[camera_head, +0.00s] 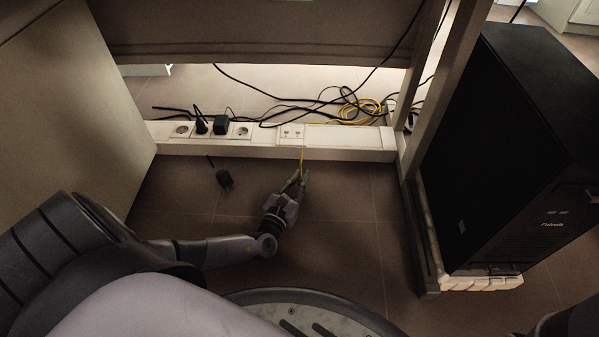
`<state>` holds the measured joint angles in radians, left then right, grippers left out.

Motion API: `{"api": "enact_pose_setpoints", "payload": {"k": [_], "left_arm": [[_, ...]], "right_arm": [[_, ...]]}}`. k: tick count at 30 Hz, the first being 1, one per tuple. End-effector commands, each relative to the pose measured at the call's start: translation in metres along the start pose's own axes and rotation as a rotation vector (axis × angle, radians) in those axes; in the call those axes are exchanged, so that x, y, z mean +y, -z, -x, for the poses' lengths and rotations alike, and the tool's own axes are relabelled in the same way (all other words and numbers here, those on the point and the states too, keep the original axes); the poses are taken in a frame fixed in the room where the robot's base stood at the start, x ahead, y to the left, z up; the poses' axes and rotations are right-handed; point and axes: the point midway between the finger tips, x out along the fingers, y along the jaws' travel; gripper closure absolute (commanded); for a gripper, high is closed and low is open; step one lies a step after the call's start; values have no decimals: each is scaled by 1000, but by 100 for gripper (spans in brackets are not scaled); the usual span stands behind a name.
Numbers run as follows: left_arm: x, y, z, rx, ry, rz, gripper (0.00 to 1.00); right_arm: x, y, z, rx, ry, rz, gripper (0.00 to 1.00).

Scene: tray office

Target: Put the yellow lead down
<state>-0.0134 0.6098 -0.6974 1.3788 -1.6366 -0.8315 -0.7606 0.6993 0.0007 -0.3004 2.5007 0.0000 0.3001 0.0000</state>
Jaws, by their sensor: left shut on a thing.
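My left gripper is shut on the lead's lower part, low in front of the trunking. The held end is too small to make out. More yellow cable (362,107) lies in loose coils behind the trunking, among black cables. My right gripper is not in view.
The white trunking (348,143) carries sockets and black plugs (221,124). A black computer tower (500,150) stands at the right beside a desk leg. Tiled floor (345,215) right of my gripper is clear.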

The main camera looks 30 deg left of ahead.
Motion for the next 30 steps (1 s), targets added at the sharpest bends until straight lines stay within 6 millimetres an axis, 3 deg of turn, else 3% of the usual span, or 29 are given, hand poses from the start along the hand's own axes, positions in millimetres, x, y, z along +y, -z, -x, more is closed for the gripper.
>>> {"api": "enact_pose_setpoints", "payload": {"k": [5,6,14,23,28,30], "left_arm": [[0,3,0,1,0,1,99],[0,3,0,1,0,1,85],[0,4,0,2,0,0,68],[1,3,0,3,-1,0,68],[0,-10,0,0,0,2,68],[0,-12,15,8,0,-2,68]], "right_arm": [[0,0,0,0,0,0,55],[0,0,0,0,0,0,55],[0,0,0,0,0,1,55],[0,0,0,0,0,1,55],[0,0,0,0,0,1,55],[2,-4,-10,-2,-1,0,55]]}}
